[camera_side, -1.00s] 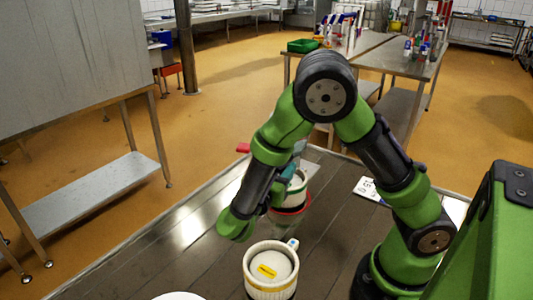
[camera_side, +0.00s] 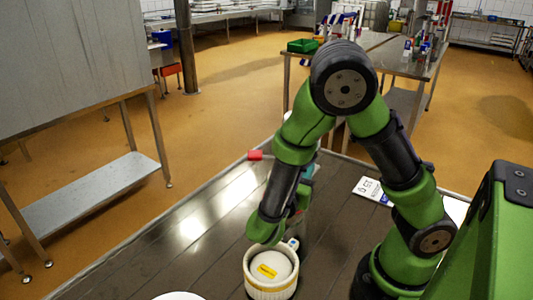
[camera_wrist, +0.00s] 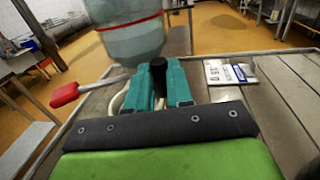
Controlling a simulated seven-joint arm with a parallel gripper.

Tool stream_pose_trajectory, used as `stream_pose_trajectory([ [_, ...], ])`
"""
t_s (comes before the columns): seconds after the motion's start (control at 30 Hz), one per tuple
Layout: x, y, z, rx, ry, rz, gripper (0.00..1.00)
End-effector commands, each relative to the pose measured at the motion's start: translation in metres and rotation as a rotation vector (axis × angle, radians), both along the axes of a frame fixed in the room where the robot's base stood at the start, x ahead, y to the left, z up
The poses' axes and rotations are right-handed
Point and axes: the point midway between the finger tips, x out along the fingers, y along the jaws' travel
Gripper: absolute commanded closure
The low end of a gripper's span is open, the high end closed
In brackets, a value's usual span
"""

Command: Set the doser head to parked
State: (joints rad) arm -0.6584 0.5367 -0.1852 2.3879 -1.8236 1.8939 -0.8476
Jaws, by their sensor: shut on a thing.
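The doser head (camera_wrist: 132,38) is a clear grey-blue hopper with a red band, at the top left of the wrist view. A lever with a red grip (camera_wrist: 64,95) sticks out to its left; this red grip also shows in the side view (camera_side: 255,155). My gripper (camera_wrist: 160,85) has teal fingers, shut on a black knob (camera_wrist: 158,68) right in front of the hopper. In the side view my arm hides most of the doser head and the grip. How the knob joins the doser head is not clear.
A printed white card (camera_side: 372,190) lies to the right. A white round edge (camera_side: 180,296) shows at the bottom. The table's left part is clear.

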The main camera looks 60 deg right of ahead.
Motion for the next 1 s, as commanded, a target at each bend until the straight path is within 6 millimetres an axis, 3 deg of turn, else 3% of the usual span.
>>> stream_pose_trajectory([
  [0.03, -0.011, -0.007, 0.0, -0.004, 0.005, -0.006, 1.0],
  [0.2, -0.03, -0.022, 0.0, -0.004, 0.003, -0.008, 1.0],
  [0.53, -0.033, -0.023, 0.0, -0.003, 0.002, -0.01, 1.0],
  [0.57, -0.033, -0.023, 0.001, -0.003, 0.002, -0.01, 0.76],
  [0.7, -0.032, -0.023, 0.0, -0.002, 0.002, -0.008, 0.54],
  [1.0, -0.031, -0.022, 0.0, -0.001, 0.001, -0.004, 0.54],
])
